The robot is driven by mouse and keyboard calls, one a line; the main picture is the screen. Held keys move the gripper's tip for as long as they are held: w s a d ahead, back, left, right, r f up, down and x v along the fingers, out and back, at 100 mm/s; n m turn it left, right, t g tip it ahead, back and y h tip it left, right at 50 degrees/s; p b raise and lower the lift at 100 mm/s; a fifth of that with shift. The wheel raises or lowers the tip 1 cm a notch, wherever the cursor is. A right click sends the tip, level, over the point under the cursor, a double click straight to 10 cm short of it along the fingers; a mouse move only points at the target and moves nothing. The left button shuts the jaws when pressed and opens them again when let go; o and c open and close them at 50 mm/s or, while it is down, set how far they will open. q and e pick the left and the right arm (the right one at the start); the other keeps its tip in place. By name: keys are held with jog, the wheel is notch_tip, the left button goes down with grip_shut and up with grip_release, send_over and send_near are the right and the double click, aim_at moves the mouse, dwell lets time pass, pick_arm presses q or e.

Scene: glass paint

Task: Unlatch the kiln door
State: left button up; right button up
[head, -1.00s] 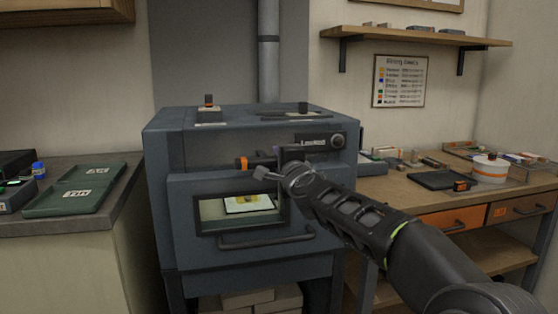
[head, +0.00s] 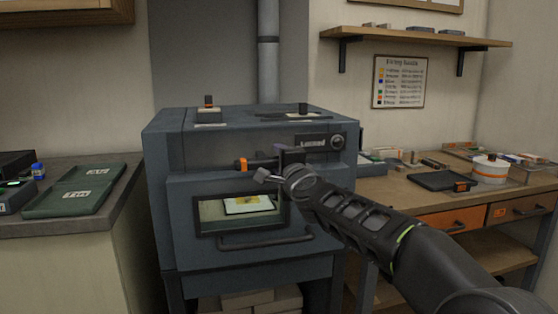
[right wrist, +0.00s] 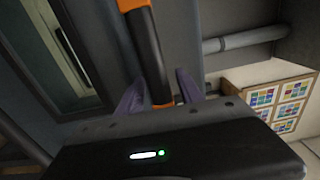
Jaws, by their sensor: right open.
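The grey kiln (head: 180,195) stands in the middle of the head view with its door shut. Its latch handle is a dark bar with an orange end (head: 240,165), lying roughly level above the door window. My right gripper (head: 268,172) is at the bar, covering part of it. In the right wrist view the latch bar (right wrist: 146,52), dark with orange bands, runs between the two spread fingers of my right gripper (right wrist: 158,82). The fingers are open, one on each side of the bar, with gaps visible. My left gripper is not in view.
A lower door handle (head: 265,240) sits below the window, where a glass piece (head: 248,204) shows inside. A workbench (head: 400,192) with a tray and tub is at right. A counter with a green tray (head: 75,190) is at left.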

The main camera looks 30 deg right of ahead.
jog(key=v, duration=0.7)
jog(key=shift+f, duration=0.1)
dwell(0.4)
